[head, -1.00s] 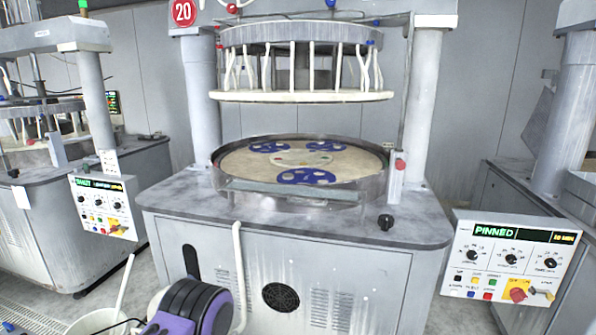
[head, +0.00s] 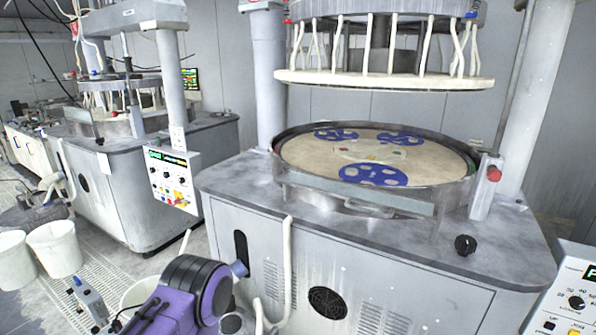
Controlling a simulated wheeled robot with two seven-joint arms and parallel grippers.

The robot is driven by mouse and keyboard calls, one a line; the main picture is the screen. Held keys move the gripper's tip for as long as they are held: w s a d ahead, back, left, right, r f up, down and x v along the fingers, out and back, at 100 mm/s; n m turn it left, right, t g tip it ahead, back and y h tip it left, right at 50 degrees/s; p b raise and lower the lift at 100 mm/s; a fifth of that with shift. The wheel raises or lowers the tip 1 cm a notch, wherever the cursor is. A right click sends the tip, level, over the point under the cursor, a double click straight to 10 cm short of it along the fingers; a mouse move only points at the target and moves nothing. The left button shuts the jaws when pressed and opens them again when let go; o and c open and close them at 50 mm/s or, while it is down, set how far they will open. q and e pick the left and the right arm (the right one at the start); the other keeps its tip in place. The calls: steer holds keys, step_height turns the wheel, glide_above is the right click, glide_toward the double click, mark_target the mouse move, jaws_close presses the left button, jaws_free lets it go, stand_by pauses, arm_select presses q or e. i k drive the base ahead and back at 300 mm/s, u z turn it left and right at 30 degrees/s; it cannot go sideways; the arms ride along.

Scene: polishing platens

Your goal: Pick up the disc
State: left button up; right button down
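Three blue, holed round carriers lie flat on the pale round platen (head: 300,160) of the middle machine: the near carrier (head: 373,175), the back-left carrier (head: 336,135) and the back-right carrier (head: 400,138). Between them are small coloured marks or pieces, including a green one (head: 398,150) and a reddish one (head: 345,152), too small to tell apart. I cannot tell which thing is the disc. Neither gripper is in view; only a purple and black part of my arm shows at the bottom.
A metal rim surrounds the platen, with a raised upper plate (head: 390,79) above it. A control panel (head: 575,295) stands at the lower right. Another machine (head: 125,185) stands at left. White buckets (head: 55,247) and a small grey device (head: 90,300) sit on the floor.

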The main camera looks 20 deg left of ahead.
mark_target(350, 171)
steer(key=u, duration=1.4)
steer(key=i, duration=0.65)
steer(key=z, duration=0.8)
